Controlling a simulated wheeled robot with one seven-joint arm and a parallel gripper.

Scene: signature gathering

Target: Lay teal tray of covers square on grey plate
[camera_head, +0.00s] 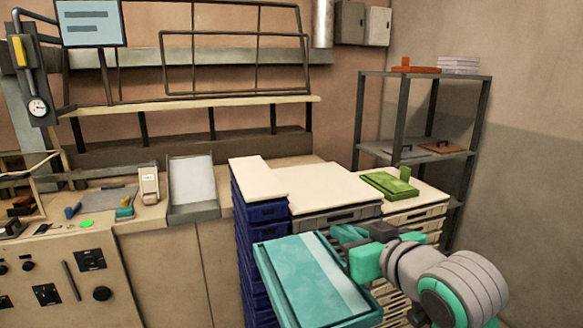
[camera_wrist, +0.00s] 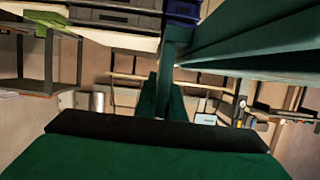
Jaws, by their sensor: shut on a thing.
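The teal tray (camera_head: 282,268) is in the front middle of the head view, with a pale strip of contents along its length. It is held up in front of the stacked crates. My gripper (camera_head: 345,242) is shut on its far right side. In the wrist view the tray (camera_wrist: 255,40) fills the upper right as a dark green slab beside the fingers (camera_wrist: 165,85). A flat grey plate (camera_head: 98,203) lies on the counter at left, well away from the tray. A sloped grey holder with a white sheet (camera_head: 192,180) stands right of it; I cannot tell which is the named plate.
Blue crates (camera_head: 262,213) and cream crates (camera_head: 420,215) stand stacked behind the tray, topped by white boards. A green tray (camera_head: 388,184) lies on the right board. A shelf rack (camera_head: 432,155) stands at right. A small cream device (camera_head: 149,184) and tools stand on the counter.

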